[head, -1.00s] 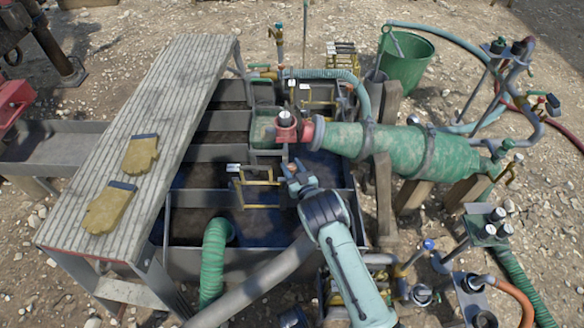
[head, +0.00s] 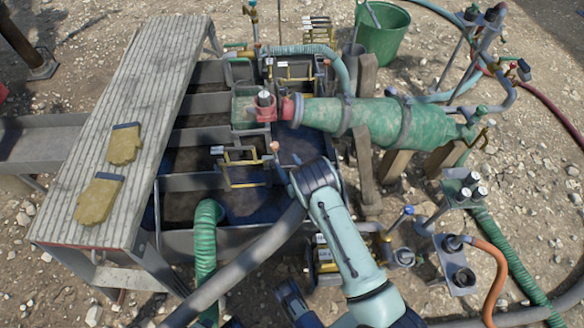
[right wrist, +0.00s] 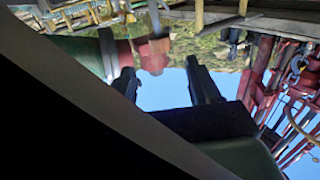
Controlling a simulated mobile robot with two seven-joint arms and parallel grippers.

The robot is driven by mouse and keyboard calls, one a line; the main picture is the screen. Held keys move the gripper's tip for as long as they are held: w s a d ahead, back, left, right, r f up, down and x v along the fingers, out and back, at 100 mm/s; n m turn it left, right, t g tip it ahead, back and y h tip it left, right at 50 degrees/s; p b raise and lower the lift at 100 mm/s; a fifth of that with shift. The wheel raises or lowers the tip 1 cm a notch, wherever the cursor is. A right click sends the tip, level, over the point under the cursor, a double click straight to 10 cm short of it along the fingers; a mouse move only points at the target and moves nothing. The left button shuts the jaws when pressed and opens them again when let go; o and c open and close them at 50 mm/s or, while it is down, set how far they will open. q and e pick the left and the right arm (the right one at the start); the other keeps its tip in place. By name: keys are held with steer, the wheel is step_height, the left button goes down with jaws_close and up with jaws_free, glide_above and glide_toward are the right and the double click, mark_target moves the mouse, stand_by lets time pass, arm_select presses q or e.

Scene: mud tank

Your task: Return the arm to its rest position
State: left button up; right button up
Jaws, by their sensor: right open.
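My right arm (head: 343,235) comes in from the bottom right of the head view, pale green with dark joints, and reaches over the right part of the mud tank (head: 250,245). Its gripper (right wrist: 160,75) shows in the right wrist view as two dark fingers held apart, with sky between them and nothing held. In the head view the fingers are mostly hidden by the wrist, near a small red-orange knob (head: 274,147). My left gripper cannot be made out in the head view.
A green cylinder (head: 430,125) lies across the tank's right side, just beyond the wrist. A plank walkway (head: 140,95) with yellow gloves (head: 100,198) lies left. A green hose (head: 205,250) enters the tank. Pipes and valves (head: 455,262) stand right; a green bucket (head: 383,32) stands behind.

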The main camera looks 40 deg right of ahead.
arm_select(q)
steer(key=shift+s+d+r, duration=0.25)
steer(key=shift+s, duration=0.2)
arm_select(e)
steer(key=shift+s+a, duration=0.15)
steer(key=shift+s, duration=1)
